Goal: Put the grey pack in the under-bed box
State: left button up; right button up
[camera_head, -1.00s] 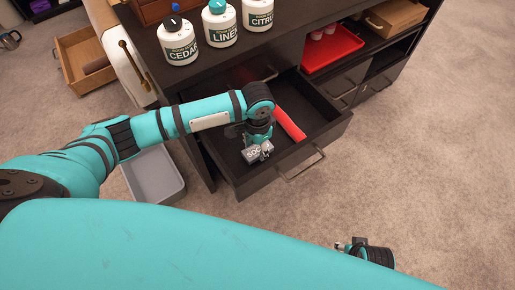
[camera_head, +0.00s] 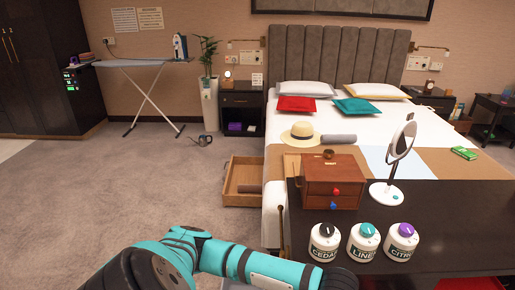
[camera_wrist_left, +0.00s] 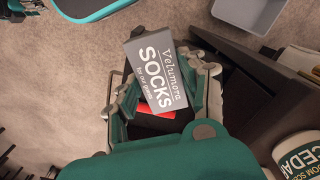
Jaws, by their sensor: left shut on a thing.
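The grey pack (camera_wrist_left: 162,66), printed "Velumora SOCKS", shows in the left wrist view. My left gripper (camera_wrist_left: 163,88) is shut on it and holds it above the dark open drawer. In the head view only my left arm shows at the bottom; the gripper and pack are out of frame. My right gripper is in neither view.
The dark counter (camera_head: 440,215) carries a wooden chest (camera_head: 320,185), a mirror (camera_head: 388,193) and labelled jars (camera_head: 362,246). In the wrist view, a red thing (camera_wrist_left: 157,109) lies below the pack and a grey bin (camera_wrist_left: 250,10) is upper right. Carpet left of the box is clear.

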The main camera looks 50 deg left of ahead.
aim_at(248, 180)
jog(key=j+u, duration=0.15)
jog(key=u, duration=1.4)
jog(key=i+j+u, duration=0.1)
jog(key=j+u, duration=0.2)
jog(key=j, duration=0.2)
jog(key=i+j+u, duration=0.15)
jog(key=j+u, duration=0.15)
jog(key=j, duration=0.15)
jog(key=i+j+u, duration=0.2)
jog(key=j+u, duration=0.15)
jog(key=i+j+u, duration=0.3)
jog(key=i+j+z, duration=0.1)
jog(key=i+j, duration=0.2)
jog(key=i, duration=0.15)
jog(key=i+j+z, duration=0.15)
jog(key=i+j, duration=0.15)
jog(key=i, duration=0.1)
